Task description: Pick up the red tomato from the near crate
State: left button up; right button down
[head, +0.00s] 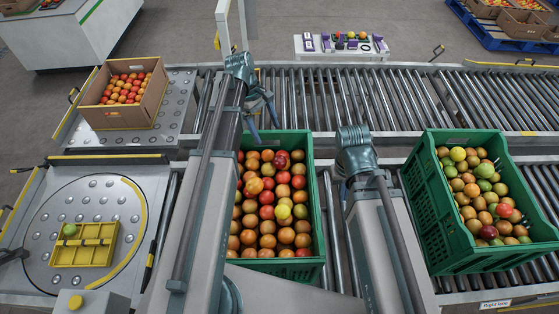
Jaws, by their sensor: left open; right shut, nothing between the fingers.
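A green crate (319,215) stands between my arms, full of orange-brown tomatoes with several red ones, such as a red tomato (266,212) near its middle. A second green crate (417,192) at the right holds brownish, green and yellow tomatoes, with one bright red tomato (515,216) near its right side. I cannot tell which of these is the near crate. My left gripper (264,128) is open and empty, at the far edge of the middle crate in the picture. My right arm reaches up between the two crates; its fingers do not show.
A cardboard box (103,117) of red and orange tomatoes sits at the upper left. A yellow tray (70,254) with a green tomato lies on the round turntable (90,198). The far roller conveyor (400,98) is bare. A small white table (345,53) stands behind it.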

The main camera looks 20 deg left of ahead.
aim_at(278, 158)
pick_arm(q)
jog(key=b+x, duration=0.8)
jog(key=shift+w+a+f, duration=0.1)
jog(key=shift+w+a, duration=0.05)
jog(key=shift+a, duration=0.1)
jog(key=shift+d+b+x, duration=0.15)
jog(key=shift+b+x, duration=1.05)
jog(key=shift+x, duration=0.2)
jog(key=shift+d+b+x, duration=0.15)
jog(key=shift+b+x, duration=1)
jog(key=shift+x, duration=0.2)
jog(key=shift+r, duration=0.2)
jog(key=c, duration=1)
notch_tip(278, 158, up, 10)
jog(key=p, duration=1)
